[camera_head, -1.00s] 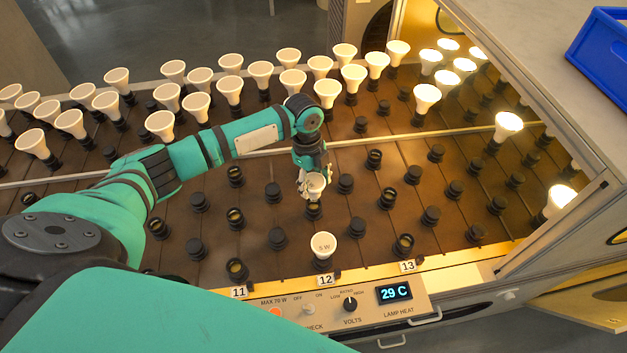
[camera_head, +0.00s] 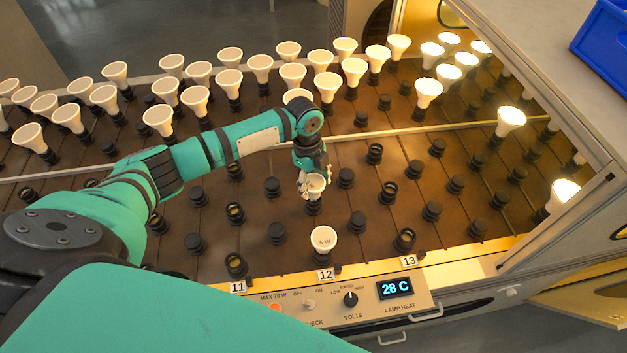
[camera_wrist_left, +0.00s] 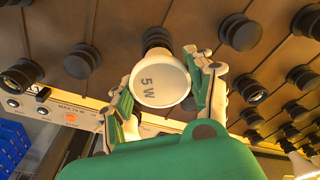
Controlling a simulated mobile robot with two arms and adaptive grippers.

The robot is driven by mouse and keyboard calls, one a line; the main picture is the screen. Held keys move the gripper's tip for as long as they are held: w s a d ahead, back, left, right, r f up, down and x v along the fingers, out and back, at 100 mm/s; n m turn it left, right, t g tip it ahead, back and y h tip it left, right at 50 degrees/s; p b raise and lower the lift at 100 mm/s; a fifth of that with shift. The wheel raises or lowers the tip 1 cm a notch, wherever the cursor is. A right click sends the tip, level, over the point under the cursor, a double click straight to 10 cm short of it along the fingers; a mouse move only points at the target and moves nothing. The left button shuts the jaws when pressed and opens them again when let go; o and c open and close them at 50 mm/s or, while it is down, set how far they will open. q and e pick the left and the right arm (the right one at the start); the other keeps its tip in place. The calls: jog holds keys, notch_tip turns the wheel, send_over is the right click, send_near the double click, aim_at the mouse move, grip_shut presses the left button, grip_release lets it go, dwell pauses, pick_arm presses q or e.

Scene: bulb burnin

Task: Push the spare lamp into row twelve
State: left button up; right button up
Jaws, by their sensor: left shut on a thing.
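My left gripper (camera_head: 313,187) is shut on a white lamp (camera_head: 316,182) in the middle of the rack, in line with the row twelve label (camera_head: 325,274). In the left wrist view the lamp (camera_wrist_left: 160,82) is marked 5 W and sits between the two fingers (camera_wrist_left: 163,95). A black socket (camera_head: 312,208) shows just below it; I cannot tell whether the lamp is seated in it. Another white lamp (camera_head: 323,239) marked 5 W stands upright in row twelve, nearest the label. My right gripper is not in view.
Many white lamps (camera_head: 229,79) stand in the far rows, and several glow at the right. Empty black sockets (camera_head: 277,232) surround the gripper. The control panel (camera_head: 330,297), reading 28 C, runs along the front edge. A blue crate (camera_head: 603,45) sits at top right.

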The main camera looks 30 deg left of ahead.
pick_arm(q)
jog(key=shift+f, duration=0.5)
jog(key=o, duration=1.2)
jog(key=shift+o, duration=0.2)
jog(key=shift+r, duration=0.15)
notch_tip(320, 180, up, 12)
jog(key=a, duration=0.1)
jog(key=shift+a, duration=0.25)
jog(key=shift+w, duration=0.1)
